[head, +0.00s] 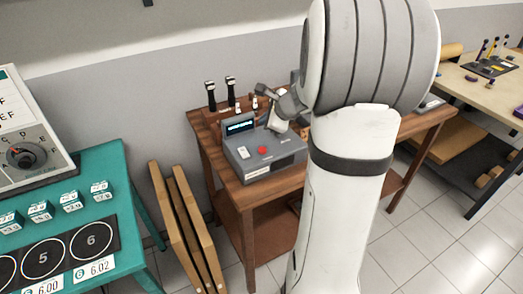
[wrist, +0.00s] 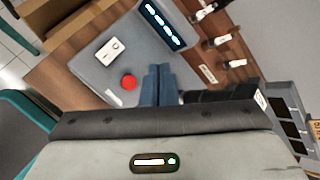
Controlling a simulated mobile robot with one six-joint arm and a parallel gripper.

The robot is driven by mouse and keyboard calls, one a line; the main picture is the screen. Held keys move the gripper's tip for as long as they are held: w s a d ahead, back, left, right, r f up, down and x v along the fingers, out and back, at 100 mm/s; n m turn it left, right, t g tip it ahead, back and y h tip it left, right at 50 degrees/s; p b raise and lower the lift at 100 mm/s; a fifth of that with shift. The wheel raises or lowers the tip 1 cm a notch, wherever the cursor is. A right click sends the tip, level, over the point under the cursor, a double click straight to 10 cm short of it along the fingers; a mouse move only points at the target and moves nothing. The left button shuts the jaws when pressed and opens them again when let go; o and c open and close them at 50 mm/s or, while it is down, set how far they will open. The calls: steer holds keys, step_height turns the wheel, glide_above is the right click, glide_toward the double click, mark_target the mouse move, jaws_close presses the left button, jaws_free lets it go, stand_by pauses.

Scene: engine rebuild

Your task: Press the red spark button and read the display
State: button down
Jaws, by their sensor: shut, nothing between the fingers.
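The grey spark tester box (head: 285,153) sits on the brown wooden table, with a red button (head: 262,150) on its sloped top. The button also shows in the wrist view (wrist: 129,82). A raised display (head: 239,126) at the back of the box has cyan marks; in the wrist view (wrist: 163,25) they look like several blurred bars, and I cannot read them. A white switch plate (wrist: 110,52) lies beside the button. My gripper (wrist: 158,68) is shut and empty. Its fingers appear over the box just right of the button in the wrist view, apart from it in the picture.
A wooden rack (head: 226,112) with upright black-handled tools and plugs stands behind the box. A teal table (head: 122,185) with numbered circles is at left. Wooden boards (head: 180,225) lean between the tables. A light workbench (head: 468,88) is at far right.

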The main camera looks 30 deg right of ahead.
mark_target(265, 151)
step_height(265, 151, down, 8)
steer(key=b, duration=0.6)
steer(key=shift+f+b, duration=0.2)
steer(key=shift+b, duration=0.3)
stand_by(1.3)
steer(key=shift+f+b, duration=0.4)
steer(key=shift+b, duration=0.1)
steer(key=shift+f+b, duration=0.45)
steer(key=shift+b, duration=0.05)
stand_by(0.5)
steer(key=shift+r, duration=0.15)
steer(key=shift+r+p, duration=0.75)
